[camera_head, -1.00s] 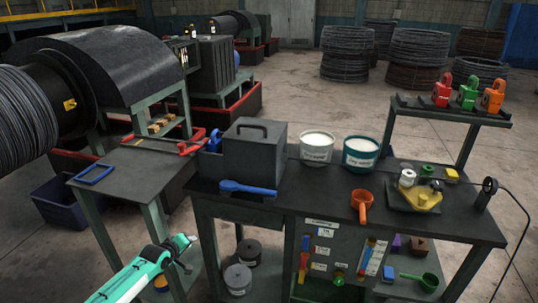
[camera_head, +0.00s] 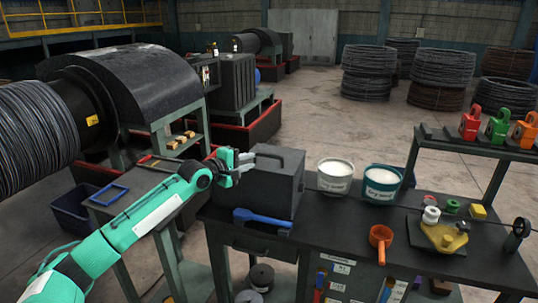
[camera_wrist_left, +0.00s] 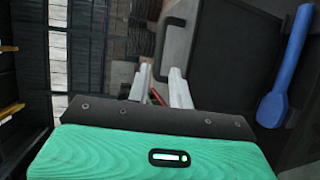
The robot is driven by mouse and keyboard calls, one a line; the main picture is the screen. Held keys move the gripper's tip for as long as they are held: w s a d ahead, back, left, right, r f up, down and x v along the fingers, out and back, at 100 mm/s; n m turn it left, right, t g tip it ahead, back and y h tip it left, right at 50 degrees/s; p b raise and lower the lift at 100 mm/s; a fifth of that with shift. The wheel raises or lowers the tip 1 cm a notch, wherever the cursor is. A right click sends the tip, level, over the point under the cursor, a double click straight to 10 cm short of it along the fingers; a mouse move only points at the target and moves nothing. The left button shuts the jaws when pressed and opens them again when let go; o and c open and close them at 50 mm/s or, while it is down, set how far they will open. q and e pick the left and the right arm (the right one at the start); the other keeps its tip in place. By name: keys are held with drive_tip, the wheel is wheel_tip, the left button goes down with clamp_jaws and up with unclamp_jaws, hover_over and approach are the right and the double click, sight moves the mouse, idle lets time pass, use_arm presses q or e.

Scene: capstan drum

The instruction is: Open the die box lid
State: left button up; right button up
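The die box (camera_head: 275,190) is a dark grey box on the bench, with a dark bar handle (camera_head: 280,153) on its lid. The lid looks closed. My left gripper (camera_head: 247,163) is at the left side of the box, near lid height and close to the handle. In the left wrist view its two pale fingers (camera_wrist_left: 160,72) are apart with nothing between them. The handle (camera_wrist_left: 173,45) shows just beyond the fingertips, and the box's dark face (camera_wrist_left: 225,55) fills the right. Whether a finger touches the box cannot be told. My right gripper is not in view.
A blue long-handled tool (camera_head: 262,218) lies in front of the box. Two white-filled tubs (camera_head: 335,175) stand to its right. An orange scoop (camera_head: 381,240) and a yellow piece (camera_head: 446,234) lie further right. A side table with a blue frame (camera_head: 109,195) is left.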

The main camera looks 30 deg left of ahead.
sight(266, 156)
use_arm(q)
drive_tip(key=p+x, duration=0.2)
drive_tip(key=x, duration=0.6)
drive_tip(key=shift+w+d+r, duration=0.1)
drive_tip(key=shift+x, duration=0.9)
drive_tip(key=shift+c, duration=0.2)
clamp_jaws()
